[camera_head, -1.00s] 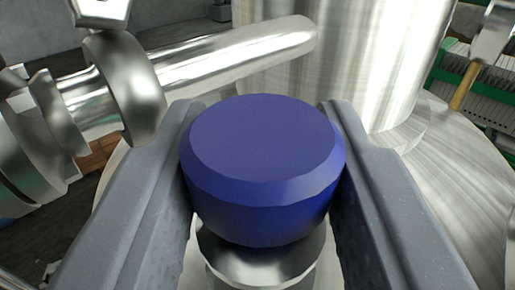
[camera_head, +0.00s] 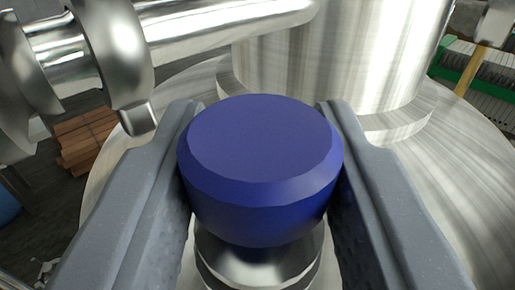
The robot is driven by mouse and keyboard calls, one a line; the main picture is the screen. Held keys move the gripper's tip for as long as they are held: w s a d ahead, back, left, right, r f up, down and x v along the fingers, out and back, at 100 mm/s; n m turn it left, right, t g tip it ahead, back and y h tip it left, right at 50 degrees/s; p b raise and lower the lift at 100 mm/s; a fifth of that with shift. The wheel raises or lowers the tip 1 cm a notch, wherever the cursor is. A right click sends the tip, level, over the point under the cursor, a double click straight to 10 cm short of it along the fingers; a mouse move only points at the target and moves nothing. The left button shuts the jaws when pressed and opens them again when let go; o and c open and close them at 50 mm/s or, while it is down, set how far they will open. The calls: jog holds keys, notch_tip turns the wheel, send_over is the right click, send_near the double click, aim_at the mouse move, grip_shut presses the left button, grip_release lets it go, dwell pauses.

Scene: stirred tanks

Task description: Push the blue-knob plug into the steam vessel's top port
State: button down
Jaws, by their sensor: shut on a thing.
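The blue knob (camera_head: 262,155) of the plug is in the middle of the view, between the two grey fingers of my gripper (camera_head: 260,125). My gripper is shut on the knob from left and right. Below the knob shows the plug's shiny metal body (camera_head: 260,262). The steam vessel's brushed metal top (camera_head: 450,190) spreads behind and around it. The knob and fingers hide the port, so I cannot tell whether the plug's lower end is in it.
A wide metal column (camera_head: 340,60) rises from the vessel top just behind the knob. A shiny pipe with flanges (camera_head: 120,60) crosses at upper left. Stacked bricks (camera_head: 85,138) lie on the dark floor at left. A green-edged rack (camera_head: 475,65) stands at upper right.

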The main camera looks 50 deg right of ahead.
jog(key=shift+f+b, duration=0.35)
jog(key=c, duration=0.9)
grip_release()
jog(key=shift+a, duration=0.1)
jog(key=shift+s+a+f+b, duration=0.1)
jog(key=shift+s+a+b, duration=0.1)
jog(key=shift+b, duration=0.1)
jog(key=b+v, duration=0.5)
jog(key=v, duration=0.8)
